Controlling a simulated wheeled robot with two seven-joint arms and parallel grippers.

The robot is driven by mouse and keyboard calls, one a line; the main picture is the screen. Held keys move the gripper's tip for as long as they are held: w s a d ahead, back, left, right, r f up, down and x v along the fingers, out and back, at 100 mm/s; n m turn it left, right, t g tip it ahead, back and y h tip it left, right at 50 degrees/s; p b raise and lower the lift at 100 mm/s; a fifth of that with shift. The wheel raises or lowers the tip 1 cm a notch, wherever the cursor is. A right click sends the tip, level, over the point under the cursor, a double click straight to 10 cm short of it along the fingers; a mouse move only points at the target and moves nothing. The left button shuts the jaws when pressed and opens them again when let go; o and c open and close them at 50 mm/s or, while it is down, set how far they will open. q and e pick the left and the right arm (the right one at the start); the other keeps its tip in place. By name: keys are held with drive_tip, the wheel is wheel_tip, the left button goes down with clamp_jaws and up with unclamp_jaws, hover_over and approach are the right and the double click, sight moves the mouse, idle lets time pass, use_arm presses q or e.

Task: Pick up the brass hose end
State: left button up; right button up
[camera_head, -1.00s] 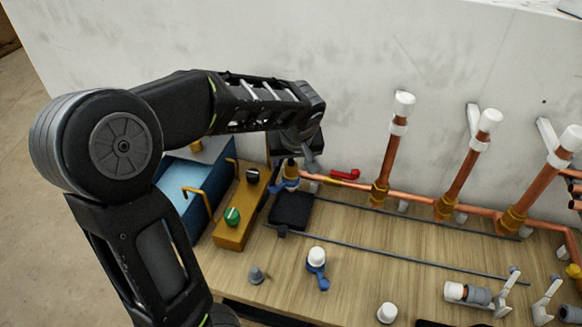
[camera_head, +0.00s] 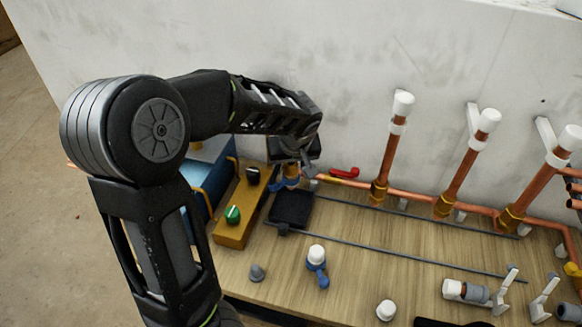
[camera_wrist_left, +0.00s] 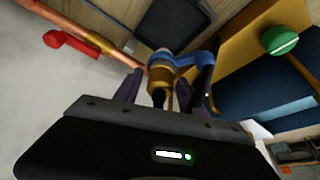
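A brass fitting (camera_wrist_left: 161,72), which looks like the brass hose end, sits at a blue-handled valve (camera_wrist_left: 197,60) at the left end of the copper pipe run. A dark tip or opening shows at its near end. My left gripper (camera_wrist_left: 157,90) is open, with one dark finger on each side of the brass; a gap shows at the left finger, and I cannot tell if the right one touches. In the head view my left gripper (camera_head: 307,165) hides most of the brass; the blue of the valve (camera_head: 285,184) shows below it. My right gripper is out of view.
A red lever (camera_head: 345,172) is on the copper pipe (camera_head: 412,196) close by. A black pad (camera_head: 290,208), a brass-coloured block with a green knob (camera_head: 232,214) and a blue box (camera_head: 200,185) crowd the area. The wall (camera_head: 350,70) stands behind.

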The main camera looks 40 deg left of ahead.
use_arm(q)
drive_tip(key=c, duration=0.9)
drive_tip(key=shift+o, duration=0.2)
drive_tip(key=shift+r, duration=0.1)
wheel_tip(320, 180, up, 10)
drive_tip(key=shift+f+b, duration=0.1)
drive_tip(key=shift+b, duration=0.4)
wheel_tip(320, 180, up, 5)
drive_tip(key=p, duration=0.3)
idle(0.5)
